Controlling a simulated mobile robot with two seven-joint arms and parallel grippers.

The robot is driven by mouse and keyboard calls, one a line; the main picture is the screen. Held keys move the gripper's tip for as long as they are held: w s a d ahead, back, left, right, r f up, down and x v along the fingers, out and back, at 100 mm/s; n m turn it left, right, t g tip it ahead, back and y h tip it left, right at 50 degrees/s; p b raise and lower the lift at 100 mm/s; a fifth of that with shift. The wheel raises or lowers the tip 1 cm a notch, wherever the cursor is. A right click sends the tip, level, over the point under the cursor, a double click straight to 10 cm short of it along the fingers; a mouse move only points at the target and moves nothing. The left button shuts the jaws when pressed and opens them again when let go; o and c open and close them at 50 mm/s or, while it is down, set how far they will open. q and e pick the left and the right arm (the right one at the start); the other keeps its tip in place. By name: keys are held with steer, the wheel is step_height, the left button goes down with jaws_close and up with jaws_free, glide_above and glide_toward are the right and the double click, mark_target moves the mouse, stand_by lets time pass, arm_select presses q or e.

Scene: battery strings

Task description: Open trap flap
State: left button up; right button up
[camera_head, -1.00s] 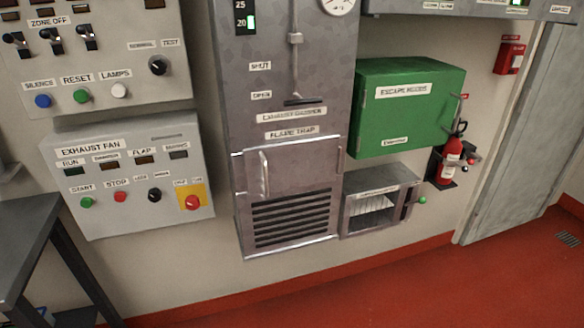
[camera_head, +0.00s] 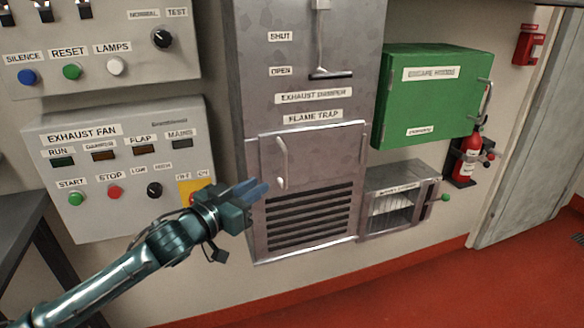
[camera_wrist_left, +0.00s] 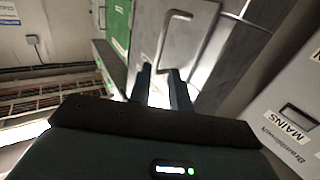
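The flame trap flap (camera_head: 320,155) is a grey metal door under the "FLAME TRAP" label. It looks closed. Its upright bar handle (camera_head: 282,163) is near the left edge, and it also shows in the left wrist view (camera_wrist_left: 165,42). My left gripper (camera_head: 262,188) is just left of and slightly below the handle. Its two fingers (camera_wrist_left: 162,78) are apart with nothing between them. In the wrist view the handle lies beyond the fingertips. I cannot tell whether they touch it. My right gripper is not in view.
The exhaust fan panel (camera_head: 105,210) is left of the cabinet, and my left arm passes in front of its lower right corner. A louvred grille (camera_head: 310,218) sits below the flap. A green box (camera_head: 432,100) and a small grey open-fronted box (camera_head: 428,180) are to the right.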

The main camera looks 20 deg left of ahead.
arm_select(q)
glide_toward(290, 166)
steer(key=w+d, duration=0.1)
steer(key=w+d+r, duration=0.1)
steer(key=w+d, duration=0.1)
steer(key=w+d+r, duration=0.1)
steer(key=w+d, duration=0.1)
steer(key=shift+w+r+p, duration=0.1)
steer(key=shift+r+p, duration=0.15)
steer(key=shift+p, duration=0.05)
steer(key=shift+c, duration=0.6)
jaws_close()
